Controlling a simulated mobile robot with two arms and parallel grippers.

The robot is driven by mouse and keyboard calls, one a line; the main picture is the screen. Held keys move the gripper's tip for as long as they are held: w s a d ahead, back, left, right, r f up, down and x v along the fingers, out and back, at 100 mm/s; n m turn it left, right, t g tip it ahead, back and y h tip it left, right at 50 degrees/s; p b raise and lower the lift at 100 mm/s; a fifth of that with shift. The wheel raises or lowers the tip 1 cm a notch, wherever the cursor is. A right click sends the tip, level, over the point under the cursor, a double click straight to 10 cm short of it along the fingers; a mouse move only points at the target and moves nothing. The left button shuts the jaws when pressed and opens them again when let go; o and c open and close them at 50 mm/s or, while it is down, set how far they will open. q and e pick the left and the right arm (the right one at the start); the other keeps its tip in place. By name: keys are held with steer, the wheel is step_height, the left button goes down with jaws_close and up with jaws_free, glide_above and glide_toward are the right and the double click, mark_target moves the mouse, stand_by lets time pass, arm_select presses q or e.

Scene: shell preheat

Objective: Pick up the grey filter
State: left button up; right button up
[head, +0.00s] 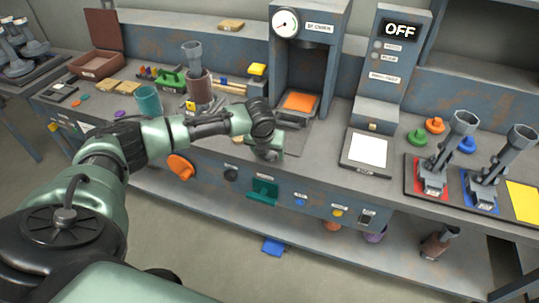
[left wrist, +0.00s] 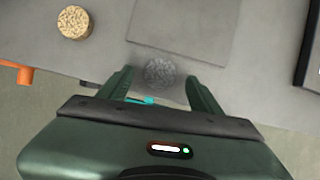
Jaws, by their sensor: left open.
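The grey filter (left wrist: 160,72) is a small round, mottled grey disc on the grey bench top, near its front edge, in the left wrist view. My left gripper (left wrist: 160,78) is open, with one finger on each side of the filter and a gap visible on both sides. In the head view my left gripper (head: 268,154) is at the bench's front edge, below the gauge press. I cannot make out the filter there; the gripper seems to hide it. My right gripper is not in view.
A round cork-like piece (left wrist: 75,22) lies to the left of the filter. The gauge press (head: 299,22) with an orange plate (head: 299,102) stands behind my gripper. A white-topped scale-like plate (head: 367,150) is to the right. Knobs and a green handle (head: 262,191) line the bench front.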

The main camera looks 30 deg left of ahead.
arm_select(q)
steer(key=shift+w+f, duration=0.25)
steer(key=shift+f, duration=0.3)
jaws_close()
steer(key=shift+r, duration=0.1)
